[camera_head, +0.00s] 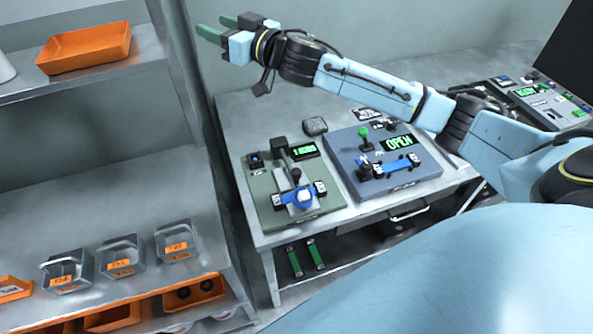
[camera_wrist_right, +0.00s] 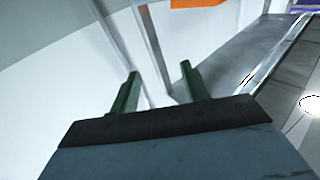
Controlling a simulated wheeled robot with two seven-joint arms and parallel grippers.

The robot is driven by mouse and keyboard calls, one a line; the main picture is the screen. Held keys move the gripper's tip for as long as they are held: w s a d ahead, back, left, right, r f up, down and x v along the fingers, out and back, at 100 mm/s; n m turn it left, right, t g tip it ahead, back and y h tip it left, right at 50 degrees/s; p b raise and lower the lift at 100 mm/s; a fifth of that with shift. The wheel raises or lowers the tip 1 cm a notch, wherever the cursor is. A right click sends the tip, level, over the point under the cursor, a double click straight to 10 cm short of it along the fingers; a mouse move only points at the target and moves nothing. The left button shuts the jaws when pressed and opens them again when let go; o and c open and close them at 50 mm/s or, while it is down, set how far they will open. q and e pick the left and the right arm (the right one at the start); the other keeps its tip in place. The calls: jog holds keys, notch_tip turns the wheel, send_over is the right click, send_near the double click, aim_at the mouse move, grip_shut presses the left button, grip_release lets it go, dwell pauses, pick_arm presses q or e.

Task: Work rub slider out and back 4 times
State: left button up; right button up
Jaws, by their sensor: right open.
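My right gripper (camera_head: 214,26) is raised high at the upper left in the head view, well above and away from the bench. Its two green fingers are apart with nothing between them; they also show apart in the right wrist view (camera_wrist_right: 159,72). A green-based device (camera_head: 262,196) on the bench has a grey track, a dark upright handle (camera_head: 281,144), a blue part (camera_head: 303,197) across its front and a green-lit display. I cannot tell for sure which part is the rub slider. My left gripper is not in view.
A blue-grey device (camera_head: 346,172) with a green knob and a display reading OPEN stands to its right. A shelf rack at left holds an orange tray (camera_head: 85,48) and several grey bins (camera_head: 120,257). A control panel (camera_head: 540,97) is at far right. My right arm crosses above the bench.

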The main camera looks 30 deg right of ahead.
jog(key=s+a+n+g+y+b, duration=0.3)
jog(key=s+a+n+g+y, duration=0.8)
jog(key=n, duration=0.4)
jog(key=g+h+b, duration=0.5)
jog(key=g+h, duration=0.2)
jog(key=h, duration=1.1)
send_near(297, 170)
jog(key=shift+m, duration=0.3)
notch_tip(297, 170, down, 9)
jog(key=shift+s+a+r, duration=0.15)
grip_shut()
